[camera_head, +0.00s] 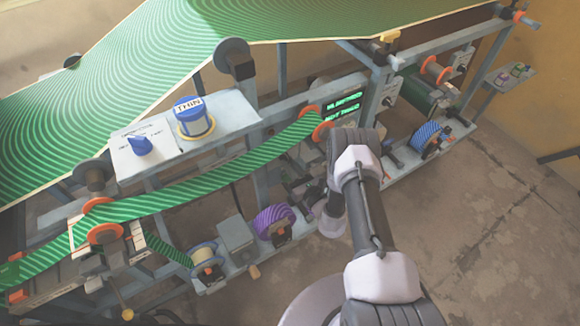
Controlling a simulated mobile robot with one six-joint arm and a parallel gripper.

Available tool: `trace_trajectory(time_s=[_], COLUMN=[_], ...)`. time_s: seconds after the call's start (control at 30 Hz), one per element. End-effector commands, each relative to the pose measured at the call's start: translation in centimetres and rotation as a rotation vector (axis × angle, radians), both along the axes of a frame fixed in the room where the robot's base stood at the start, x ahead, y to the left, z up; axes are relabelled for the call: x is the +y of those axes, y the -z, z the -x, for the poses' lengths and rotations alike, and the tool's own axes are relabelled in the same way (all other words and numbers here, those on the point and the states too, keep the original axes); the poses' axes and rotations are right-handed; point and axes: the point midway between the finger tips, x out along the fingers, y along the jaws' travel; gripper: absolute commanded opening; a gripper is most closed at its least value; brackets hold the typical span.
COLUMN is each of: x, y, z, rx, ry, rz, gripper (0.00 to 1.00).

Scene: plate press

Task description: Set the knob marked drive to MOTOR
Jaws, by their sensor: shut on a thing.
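The knob marked drive cannot be picked out for sure, as no marking reading drive or MOTOR is legible. A blue pointer knob (140,146) stands on a white panel (160,163) at the left, well away from my arm; the small print around it is too small to read. My arm comes up from the bottom right and bends down at the machine's front. My gripper (312,197) is at its end, partly hidden by my wrist, low at the machine's front right of the purple roll. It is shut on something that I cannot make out.
A blue-and-white drum (193,118) with an upside-down label THIN stands beside the blue knob. A green striped band (210,176) runs past my arm. A screen (343,104) with green text, a purple roll (273,221) and a blue roll (427,134) are nearby. The floor at right is clear.

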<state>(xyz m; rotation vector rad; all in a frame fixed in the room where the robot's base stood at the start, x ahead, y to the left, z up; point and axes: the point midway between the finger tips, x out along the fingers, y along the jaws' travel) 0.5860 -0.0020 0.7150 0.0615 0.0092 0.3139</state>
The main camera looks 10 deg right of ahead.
Motion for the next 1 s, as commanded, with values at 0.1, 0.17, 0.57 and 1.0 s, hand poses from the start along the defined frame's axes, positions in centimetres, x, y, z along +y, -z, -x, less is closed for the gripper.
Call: trace_trajectory(time_s=[0.1,0.17,0.57,1.0], x=[0.0,0.01,0.02,0.04], y=[0.22,0.23,0.19,0.15], z=[0.03,0.05,0.05,0.08], rx=[0.034,0.053,0.169,0.271], ry=[0.0,0.0,0.0,0.0], rz=[-0.102,-0.156,-0.515,-0.828], gripper=[0.0,0.0,0.0,0.0])
